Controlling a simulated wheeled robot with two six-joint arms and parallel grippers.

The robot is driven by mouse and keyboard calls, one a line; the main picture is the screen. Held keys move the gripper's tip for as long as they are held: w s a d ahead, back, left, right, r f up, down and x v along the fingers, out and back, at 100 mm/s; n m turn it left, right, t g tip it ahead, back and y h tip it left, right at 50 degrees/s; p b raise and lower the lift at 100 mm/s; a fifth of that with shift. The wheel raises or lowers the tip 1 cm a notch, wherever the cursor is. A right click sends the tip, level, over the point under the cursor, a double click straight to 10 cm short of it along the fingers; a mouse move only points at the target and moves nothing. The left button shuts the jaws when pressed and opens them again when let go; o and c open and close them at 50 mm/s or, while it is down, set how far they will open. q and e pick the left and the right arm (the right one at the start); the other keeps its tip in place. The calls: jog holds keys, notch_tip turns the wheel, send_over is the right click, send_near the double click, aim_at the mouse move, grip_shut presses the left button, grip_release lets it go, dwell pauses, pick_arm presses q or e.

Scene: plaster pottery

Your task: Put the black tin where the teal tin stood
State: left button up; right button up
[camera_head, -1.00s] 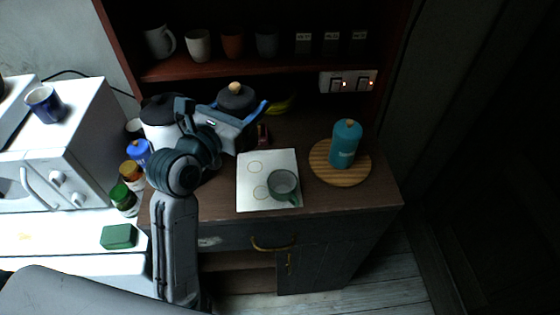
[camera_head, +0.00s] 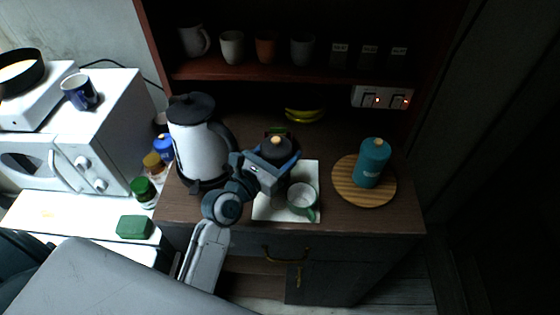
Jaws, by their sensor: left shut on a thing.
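The black tin (camera_head: 277,147), with a pale wooden knob on its lid, is held in my left gripper (camera_head: 276,164), which is shut on it. It is over the cabinet top, at the back of a white sheet (camera_head: 270,210); its height above the top is hard to judge. The gripper hides its lower part. The teal tin (camera_head: 371,163), also with a wooden knob, stands upright on a round wooden board (camera_head: 346,188) to the right, apart from the gripper. My right gripper is out of view.
A green-grey mug (camera_head: 302,198) stands on the sheet, just right of the gripper. A white and black kettle (camera_head: 201,145) is close on the left. Bananas (camera_head: 305,115) lie at the back. A shelf with mugs (camera_head: 232,47) overhangs the rear. Jars (camera_head: 144,192) stand at left.

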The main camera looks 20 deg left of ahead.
pick_arm(q)
jog(key=f, duration=0.3)
jog(key=shift+s+f+b, duration=0.15)
jog(key=shift+s+b, duration=0.05)
jog(key=shift+b, duration=0.1)
jog(key=shift+w, duration=0.1)
jog(key=shift+f, duration=0.2)
jog(key=o, duration=1)
